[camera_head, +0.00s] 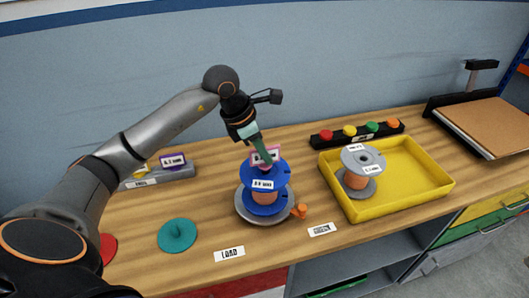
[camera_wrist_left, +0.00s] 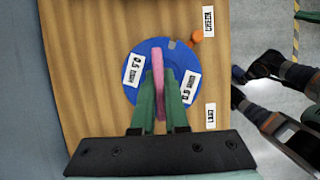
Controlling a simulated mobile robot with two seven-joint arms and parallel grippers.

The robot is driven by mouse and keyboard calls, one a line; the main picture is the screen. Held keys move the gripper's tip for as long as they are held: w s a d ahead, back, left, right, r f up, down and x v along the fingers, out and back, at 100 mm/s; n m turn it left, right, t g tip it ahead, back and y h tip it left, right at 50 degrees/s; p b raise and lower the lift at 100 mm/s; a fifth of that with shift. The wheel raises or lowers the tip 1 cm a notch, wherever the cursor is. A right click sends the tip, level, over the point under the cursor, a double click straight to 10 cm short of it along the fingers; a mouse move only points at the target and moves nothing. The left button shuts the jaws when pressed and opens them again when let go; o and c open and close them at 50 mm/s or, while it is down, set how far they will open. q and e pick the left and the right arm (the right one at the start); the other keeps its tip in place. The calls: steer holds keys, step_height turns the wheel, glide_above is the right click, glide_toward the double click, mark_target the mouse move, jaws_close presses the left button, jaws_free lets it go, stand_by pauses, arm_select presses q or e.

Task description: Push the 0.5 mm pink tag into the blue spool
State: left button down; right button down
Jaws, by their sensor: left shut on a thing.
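The blue spool (camera_head: 264,201) stands upright on a grey round base on the bench, with copper-coloured wire between its flanges. A white label on it reads about 0.5 mm. The pink tag (camera_head: 266,155) is upright at the spool's top. My left gripper (camera_head: 265,157) comes down from above, its green fingers shut on the tag. In the left wrist view the tag (camera_wrist_left: 158,80) shows edge-on between the fingers (camera_wrist_left: 160,95), over the blue flange (camera_wrist_left: 150,47). The fingers hide the tag's lower edge, so I cannot tell how deep it sits. My right gripper is not clearly seen.
An orange knob (camera_head: 299,211) sits beside the base. A yellow tray (camera_head: 417,207) with a grey spool (camera_head: 362,158) stands to the right. Behind it is a black rack (camera_head: 357,134) with coloured knobs. A teal disc (camera_head: 177,235) lies left, before a grey tag holder (camera_head: 158,178).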

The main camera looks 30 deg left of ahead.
arm_select(q)
steer(key=shift+f+b, duration=1)
steer(key=shift+f, duration=0.2)
steer(key=shift+s+d+f, duration=0.1)
steer(key=shift+s+f, duration=0.05)
steer(key=shift+f, duration=0.1)
steer(key=c, duration=0.9)
jaws_free()
steer(key=shift+o, duration=0.2)
